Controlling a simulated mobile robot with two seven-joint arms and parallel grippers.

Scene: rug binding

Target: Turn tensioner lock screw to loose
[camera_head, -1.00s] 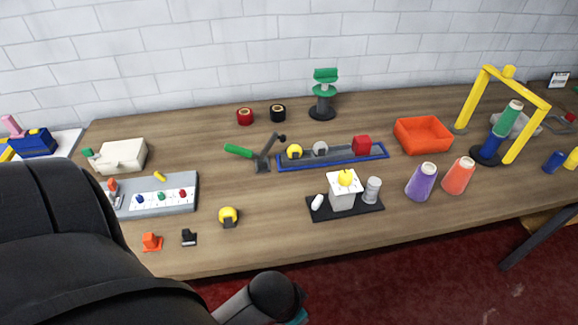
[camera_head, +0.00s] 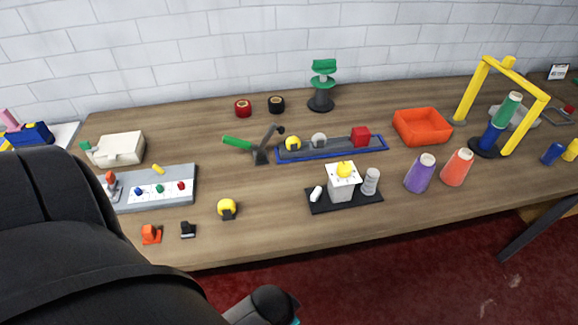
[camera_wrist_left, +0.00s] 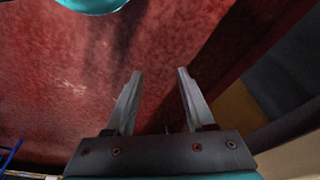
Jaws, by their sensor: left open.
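I cannot tell for certain which part is the tensioner lock screw. A white block (camera_head: 342,183) with a yellow knob (camera_head: 345,169) on top stands on a black base at the middle front of the table. A blue-edged rail tray (camera_head: 372,151) behind it carries a yellow round knob (camera_head: 293,143), a grey round piece (camera_head: 319,140) and a red block (camera_head: 361,137). Another yellow knob (camera_head: 227,207) on a dark foot stands at the front left. My left gripper (camera_wrist_left: 160,74) is open and empty above the red floor in the left wrist view. My right gripper is not in view.
A green-handled lever (camera_head: 262,146) stands left of the tray. A grey panel (camera_head: 183,201) with coloured buttons lies at left. Purple and orange cones (camera_head: 420,174) (camera_head: 457,168), an orange bin (camera_head: 423,127) and a yellow frame (camera_head: 526,125) are at right.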

